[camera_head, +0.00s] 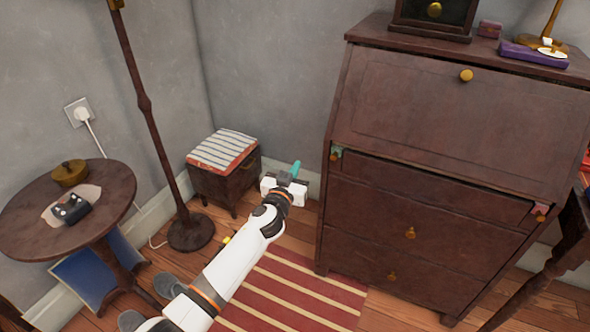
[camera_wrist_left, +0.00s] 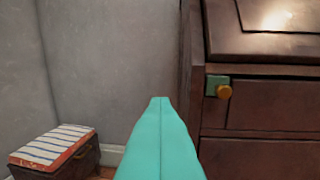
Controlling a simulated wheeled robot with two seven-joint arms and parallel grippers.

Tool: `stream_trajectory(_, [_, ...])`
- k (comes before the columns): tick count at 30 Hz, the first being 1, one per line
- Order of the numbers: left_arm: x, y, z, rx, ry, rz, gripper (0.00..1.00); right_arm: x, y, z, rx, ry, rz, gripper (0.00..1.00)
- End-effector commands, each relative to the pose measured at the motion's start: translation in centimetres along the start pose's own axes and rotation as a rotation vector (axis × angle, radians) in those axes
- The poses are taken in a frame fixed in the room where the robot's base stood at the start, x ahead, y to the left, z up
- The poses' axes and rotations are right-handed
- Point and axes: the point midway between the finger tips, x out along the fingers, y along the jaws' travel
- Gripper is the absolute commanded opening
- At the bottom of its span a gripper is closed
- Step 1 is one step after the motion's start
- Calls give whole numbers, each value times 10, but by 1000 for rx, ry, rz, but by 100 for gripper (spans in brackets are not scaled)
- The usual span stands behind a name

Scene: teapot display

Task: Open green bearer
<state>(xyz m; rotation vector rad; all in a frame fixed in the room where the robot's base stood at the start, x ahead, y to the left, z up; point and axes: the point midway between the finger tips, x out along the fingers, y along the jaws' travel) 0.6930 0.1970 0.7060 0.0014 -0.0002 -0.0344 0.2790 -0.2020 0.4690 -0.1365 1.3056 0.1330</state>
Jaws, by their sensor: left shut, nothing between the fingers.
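The green bearer (camera_head: 336,152) is a small green end piece with a brass knob at the upper left of the dark wooden desk (camera_head: 430,145), just below its sloping lid. It also shows in the left wrist view (camera_wrist_left: 217,87), to the right of the gripper, flush or nearly flush with the desk front. My left gripper (camera_head: 295,170) has turquoise fingers, which show in the left wrist view (camera_wrist_left: 160,105). They are shut and empty, left of the bearer and apart from it. My right gripper is in neither view.
A pink bearer (camera_head: 540,211) sits at the desk's right side. A small stool with a striped cushion (camera_head: 222,150) stands left of my gripper. A floor lamp pole (camera_head: 145,103) and a round table (camera_head: 30,228) stand further left. A striped rug (camera_head: 295,290) lies in front.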

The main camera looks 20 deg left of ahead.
Motion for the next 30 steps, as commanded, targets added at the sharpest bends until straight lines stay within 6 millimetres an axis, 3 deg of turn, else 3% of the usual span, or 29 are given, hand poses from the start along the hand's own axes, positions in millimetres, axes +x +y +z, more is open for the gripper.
stream_trajectory(16, [0,0,0,0,0,0,1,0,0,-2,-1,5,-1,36])
stream_trajectory(23, [0,0,0,0,0,0,39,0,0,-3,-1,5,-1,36])
stream_trajectory(30, [0,0,0,0,0,0,39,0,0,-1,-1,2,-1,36])
